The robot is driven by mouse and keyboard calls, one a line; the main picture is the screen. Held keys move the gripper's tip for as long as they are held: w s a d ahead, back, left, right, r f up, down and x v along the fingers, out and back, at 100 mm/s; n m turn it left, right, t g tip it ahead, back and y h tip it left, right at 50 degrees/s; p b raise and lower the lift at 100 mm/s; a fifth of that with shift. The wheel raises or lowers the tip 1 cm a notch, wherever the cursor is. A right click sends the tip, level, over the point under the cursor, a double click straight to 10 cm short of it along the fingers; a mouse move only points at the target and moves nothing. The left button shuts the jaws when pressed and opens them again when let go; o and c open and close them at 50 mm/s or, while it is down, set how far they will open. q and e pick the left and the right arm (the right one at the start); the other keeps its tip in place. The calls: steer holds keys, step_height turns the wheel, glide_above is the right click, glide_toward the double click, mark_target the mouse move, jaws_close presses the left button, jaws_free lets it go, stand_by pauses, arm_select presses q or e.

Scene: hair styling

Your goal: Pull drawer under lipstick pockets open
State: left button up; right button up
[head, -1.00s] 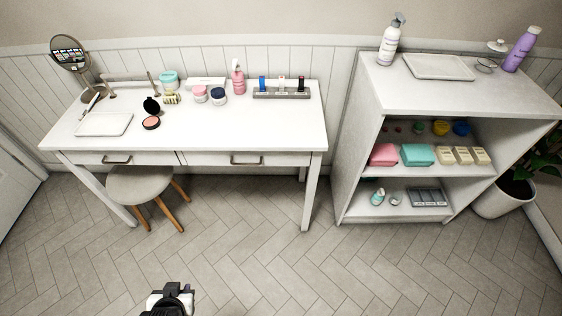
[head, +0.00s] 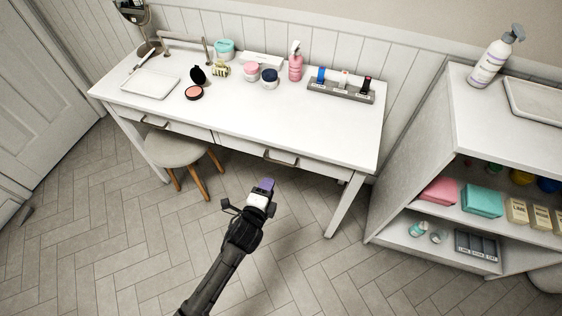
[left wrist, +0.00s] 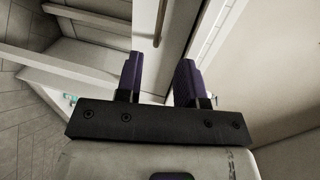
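The grey lipstick holder (head: 340,92) with its pockets stands at the back right of the white vanity table (head: 240,112). Below it, the right drawer (head: 315,166) looks shut, with a metal bar handle (head: 281,157) on its front. My left gripper (head: 264,187) is in front of and below this handle, apart from it. In the left wrist view its two purple-lined fingers (left wrist: 158,75) are spread with nothing between them. A bar that looks like the handle (left wrist: 160,22) lies beyond the fingertips there. My right gripper is not in view.
A round stool (head: 181,150) stands under the table's left part, near the left drawer (head: 160,125). A white shelf unit (head: 415,165) stands to the right. The floor in front of the table is clear.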

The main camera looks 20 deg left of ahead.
mark_target(280, 162)
arm_select(q)
steer(key=b+x, duration=0.1)
steer(key=x, duration=1.1)
steer(key=shift+w, duration=0.1)
steer(key=shift+c, duration=0.5)
jaws_close()
